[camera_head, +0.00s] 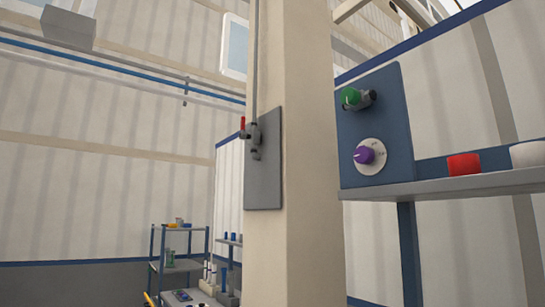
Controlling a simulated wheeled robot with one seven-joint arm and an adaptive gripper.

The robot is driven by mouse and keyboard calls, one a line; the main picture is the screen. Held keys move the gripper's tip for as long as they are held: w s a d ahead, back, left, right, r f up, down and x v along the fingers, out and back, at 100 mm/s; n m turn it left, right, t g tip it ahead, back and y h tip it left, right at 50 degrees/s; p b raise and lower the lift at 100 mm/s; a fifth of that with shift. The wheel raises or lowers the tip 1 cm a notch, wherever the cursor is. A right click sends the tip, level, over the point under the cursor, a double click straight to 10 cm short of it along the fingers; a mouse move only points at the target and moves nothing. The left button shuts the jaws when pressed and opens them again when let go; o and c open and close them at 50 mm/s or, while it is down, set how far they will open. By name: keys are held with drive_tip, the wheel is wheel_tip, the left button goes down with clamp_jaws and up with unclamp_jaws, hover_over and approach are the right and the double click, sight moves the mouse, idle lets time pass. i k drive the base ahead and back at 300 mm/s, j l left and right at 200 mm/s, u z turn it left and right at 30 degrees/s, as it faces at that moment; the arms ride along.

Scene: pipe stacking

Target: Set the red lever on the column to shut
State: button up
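The beige column (305,150) stands upright in the middle of the view. A grey plate (267,175) is fixed to its left face. A small grey valve (254,139) sits on the plate, with a thin pipe (256,60) running up from it. The red lever (242,123) shows at the valve's left side and appears to point upward. It is small and seen from the side, so I cannot tell which setting it is at. My gripper is not in view.
Right of the column, a blue panel (394,145) carries a green knob (350,97) and a purple dial (364,155). A shelving rack (207,243) stands at lower left.

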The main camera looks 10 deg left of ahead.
sight(243, 135)
drive_tip(key=u, duration=0.8)
drive_tip(key=i+j+z, duration=0.3)
drive_tip(key=i+j, duration=0.55)
